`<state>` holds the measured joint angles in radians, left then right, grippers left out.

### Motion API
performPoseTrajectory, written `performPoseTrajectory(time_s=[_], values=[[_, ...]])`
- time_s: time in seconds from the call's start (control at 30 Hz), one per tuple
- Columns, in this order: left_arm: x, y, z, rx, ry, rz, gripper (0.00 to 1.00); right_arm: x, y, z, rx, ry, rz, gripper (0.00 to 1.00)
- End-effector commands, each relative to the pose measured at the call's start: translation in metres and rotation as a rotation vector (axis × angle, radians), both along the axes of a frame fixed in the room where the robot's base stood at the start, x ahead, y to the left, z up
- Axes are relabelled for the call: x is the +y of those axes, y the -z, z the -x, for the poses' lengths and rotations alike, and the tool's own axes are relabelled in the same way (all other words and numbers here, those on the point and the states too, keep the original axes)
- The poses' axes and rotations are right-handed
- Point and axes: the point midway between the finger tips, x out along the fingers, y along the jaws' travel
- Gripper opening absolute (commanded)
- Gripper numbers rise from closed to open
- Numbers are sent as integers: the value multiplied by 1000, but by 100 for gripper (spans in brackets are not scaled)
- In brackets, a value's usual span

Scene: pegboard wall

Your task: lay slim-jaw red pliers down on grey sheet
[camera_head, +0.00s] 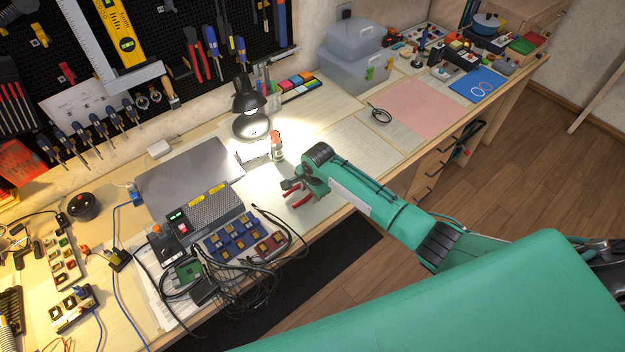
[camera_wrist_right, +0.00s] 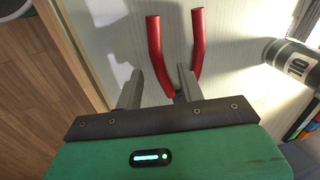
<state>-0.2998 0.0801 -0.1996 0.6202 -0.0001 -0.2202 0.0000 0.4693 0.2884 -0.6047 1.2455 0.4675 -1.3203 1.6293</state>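The red-handled pliers (camera_head: 301,201) are at my right gripper (camera_head: 291,184), over the pale bench top in front of the lamp. In the right wrist view the two red handles (camera_wrist_right: 156,50) point away from the gripper, and the jaws are hidden behind it. The fingers of my right gripper (camera_wrist_right: 157,78) stand apart with a clear gap, and the handles run down near the right finger. I cannot tell whether the pliers touch a finger. The grey sheet (camera_head: 185,172) lies bare on the bench, left of the lamp. My left gripper is out of view.
A small bottle with an orange cap (camera_head: 277,146) stands close behind the right gripper; it also shows in the right wrist view (camera_wrist_right: 291,62). The lit lamp (camera_head: 250,108) stands behind. A grey device (camera_head: 212,217) and tangled cables (camera_head: 255,272) lie between the sheet and front edge.

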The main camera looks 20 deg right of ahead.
Motion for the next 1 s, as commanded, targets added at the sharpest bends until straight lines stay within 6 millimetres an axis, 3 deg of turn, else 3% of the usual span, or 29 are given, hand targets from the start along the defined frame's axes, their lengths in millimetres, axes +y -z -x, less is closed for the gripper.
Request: performPoseTrajectory(time_s=[0.6,0.8,1.0], values=[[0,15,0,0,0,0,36,-7,-112,19,-6,-1,-1,39],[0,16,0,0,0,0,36,-8,-125,22,-4,-1,0,39],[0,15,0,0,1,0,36,-8,-125,23,-3,-3,0,39]])
